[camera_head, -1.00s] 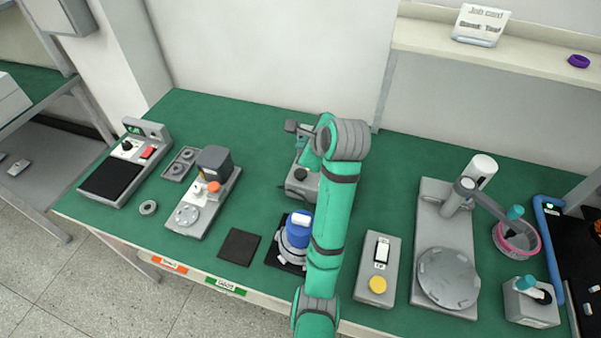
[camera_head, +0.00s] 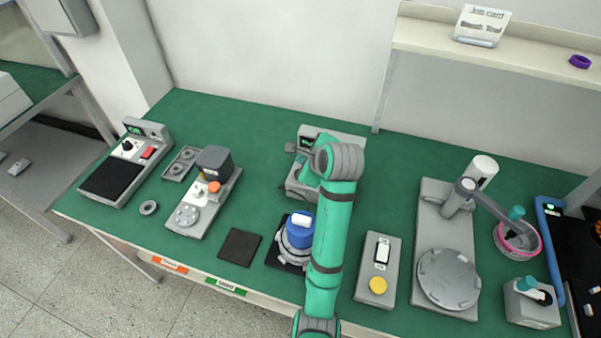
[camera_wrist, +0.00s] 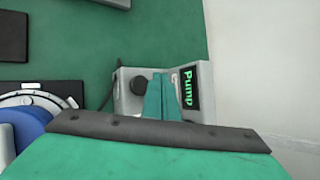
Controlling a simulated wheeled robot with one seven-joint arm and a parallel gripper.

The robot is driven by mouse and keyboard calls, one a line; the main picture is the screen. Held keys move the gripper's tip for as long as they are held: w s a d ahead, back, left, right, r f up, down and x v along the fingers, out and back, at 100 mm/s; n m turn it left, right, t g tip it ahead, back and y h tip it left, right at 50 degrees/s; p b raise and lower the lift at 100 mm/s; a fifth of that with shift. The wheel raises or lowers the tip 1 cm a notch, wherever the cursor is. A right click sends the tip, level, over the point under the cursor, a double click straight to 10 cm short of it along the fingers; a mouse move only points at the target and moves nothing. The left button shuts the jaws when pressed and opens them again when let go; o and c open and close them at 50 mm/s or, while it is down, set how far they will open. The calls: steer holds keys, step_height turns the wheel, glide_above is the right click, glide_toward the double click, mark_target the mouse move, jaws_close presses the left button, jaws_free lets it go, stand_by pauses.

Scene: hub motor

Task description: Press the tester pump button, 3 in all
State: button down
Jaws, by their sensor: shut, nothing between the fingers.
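The tester (camera_head: 346,136) is a grey unit at the back middle of the green bench, partly hidden by my arm in the head view. In the wrist view its screen (camera_wrist: 190,92) reads "Pump" in green, and a round black knob (camera_wrist: 139,85) stands on its deck. My gripper (camera_wrist: 163,82) is shut and empty, its teal fingers over the tester between the knob and the screen. In the head view my gripper (camera_head: 307,177) points down at the tester. The pump button cannot be made out; my fingers hide part of the deck. Contact cannot be told.
A blue-topped motor (camera_head: 299,232) stands on a dark pad in front of the tester. A grey box with a yellow button (camera_head: 377,285) is right of my arm. A fixture with a round plate (camera_head: 448,278) stands farther right. Bare bench lies left of the tester.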

step_height(320, 180, down, 2)
steer(key=shift+w+f, duration=0.1)
steer(key=shift+f, duration=0.1)
steer(key=shift+a+f, duration=0.1)
steer(key=shift+f, duration=0.15)
steer(key=shift+d, duration=0.25)
steer(key=shift+a, duration=0.25)
stand_by(1.1)
steer(key=shift+d, duration=0.2)
steer(key=shift+s+d+f, duration=0.1)
steer(key=shift+s+f, duration=0.15)
steer(key=shift+f, duration=0.1)
steer(key=shift+f, duration=0.1)
